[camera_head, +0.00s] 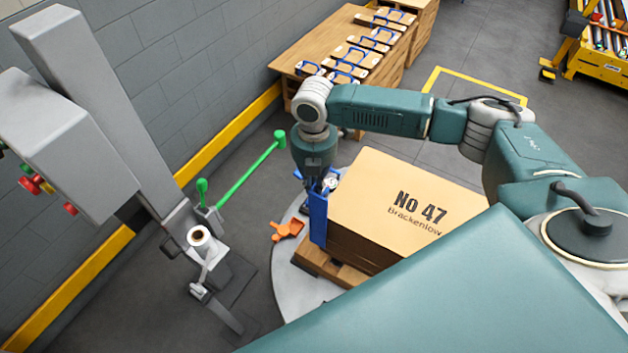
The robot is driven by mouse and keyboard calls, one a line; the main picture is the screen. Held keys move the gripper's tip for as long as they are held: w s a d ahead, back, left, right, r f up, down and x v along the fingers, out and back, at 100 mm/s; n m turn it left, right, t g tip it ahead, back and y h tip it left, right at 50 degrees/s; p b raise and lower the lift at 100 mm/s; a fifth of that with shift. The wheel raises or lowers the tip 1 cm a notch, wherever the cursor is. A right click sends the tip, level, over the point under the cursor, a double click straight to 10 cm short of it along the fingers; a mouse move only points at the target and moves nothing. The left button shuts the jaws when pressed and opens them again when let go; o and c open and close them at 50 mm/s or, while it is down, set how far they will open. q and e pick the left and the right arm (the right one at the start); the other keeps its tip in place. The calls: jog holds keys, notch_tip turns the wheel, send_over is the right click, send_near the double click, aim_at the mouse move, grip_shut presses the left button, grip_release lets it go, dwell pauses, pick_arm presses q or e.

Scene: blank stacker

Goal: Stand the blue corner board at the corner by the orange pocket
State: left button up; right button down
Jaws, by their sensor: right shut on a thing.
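The blue corner board (318,218) stands upright at the left corner of the stack of brown blanks (400,200), marked "No 47 Brackenlow". My right gripper (322,184) is above the board's top and shut on it. My arm hides part of the board's upper end. The orange pocket (287,230) lies low beside that corner, just left of the board. The board looks close against the stack; I cannot tell whether they touch. My left gripper is not in view.
The stack sits on a wooden pallet (330,267) on a round grey turntable (291,285). A grey wrapping machine (75,110) with a green bar (250,172) stands left. A wooden table (315,52) with several blue-handled items is behind. Floor is clear between.

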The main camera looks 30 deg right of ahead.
jog(key=shift+f+b, duration=1.2)
jog(key=shift+f, duration=2.55)
jog(key=c, duration=1.7)
grip_release()
jog(key=shift+c, duration=0.2)
notch_tip(320, 180, up, 12)
